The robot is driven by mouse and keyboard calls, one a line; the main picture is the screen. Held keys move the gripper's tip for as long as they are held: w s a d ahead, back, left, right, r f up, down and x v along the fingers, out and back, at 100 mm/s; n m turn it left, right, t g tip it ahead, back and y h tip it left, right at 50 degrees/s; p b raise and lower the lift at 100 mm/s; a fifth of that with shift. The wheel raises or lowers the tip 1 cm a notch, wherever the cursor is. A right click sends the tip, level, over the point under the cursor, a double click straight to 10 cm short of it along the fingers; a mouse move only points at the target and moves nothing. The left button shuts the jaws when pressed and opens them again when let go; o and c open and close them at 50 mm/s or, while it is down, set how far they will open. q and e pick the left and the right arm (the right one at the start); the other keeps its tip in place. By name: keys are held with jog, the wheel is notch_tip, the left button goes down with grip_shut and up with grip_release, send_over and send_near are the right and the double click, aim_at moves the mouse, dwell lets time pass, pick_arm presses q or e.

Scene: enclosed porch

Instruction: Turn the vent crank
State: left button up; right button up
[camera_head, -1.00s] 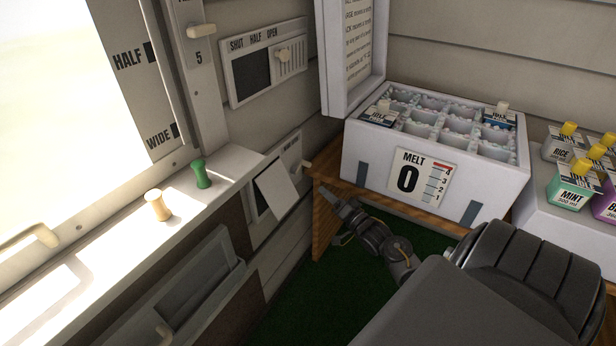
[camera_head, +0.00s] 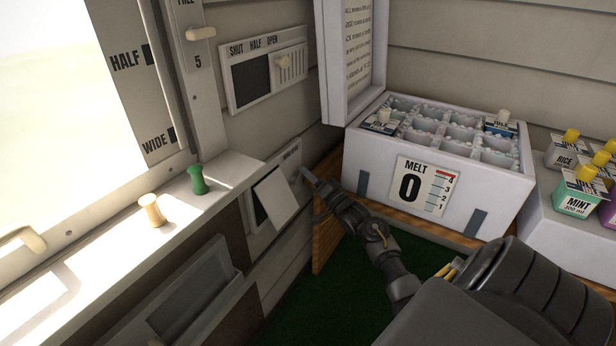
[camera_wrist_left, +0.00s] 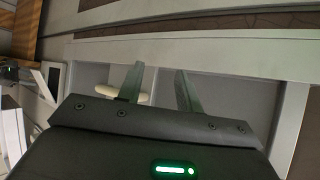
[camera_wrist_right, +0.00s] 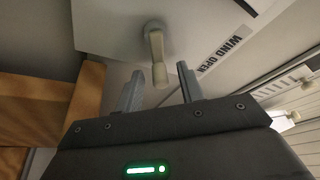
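The vent crank (camera_wrist_right: 155,45) is a cream arm with a knob on a pale plate in the right wrist view. A "WIND OPEN" label is beside it. My right gripper (camera_wrist_right: 158,82) is open, its fingers on either side of the knob, and I cannot tell whether they touch it. In the head view, my right gripper (camera_head: 311,177) is at the right edge of the wall vent (camera_head: 274,198), whose pale flap hangs tilted; the gripper hides the crank there. My left gripper (camera_wrist_left: 158,82) is open near a cream handle (camera_wrist_left: 138,97) and is outside the head view.
A wooden bench (camera_head: 328,235) and a white cooler (camera_head: 360,150) with bottles stand right of my right gripper. The sill (camera_head: 120,250) holds a green peg (camera_head: 198,180) and a cream peg (camera_head: 152,210). A slider panel (camera_head: 262,72) is above the vent.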

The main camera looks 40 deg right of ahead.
jog(key=shift+w+r, duration=0.15)
jog(key=shift+w, duration=0.4)
pick_arm(q)
jog(key=shift+w+d+r, duration=0.15)
jog(key=shift+d+r, duration=0.05)
jog(key=shift+r, duration=0.05)
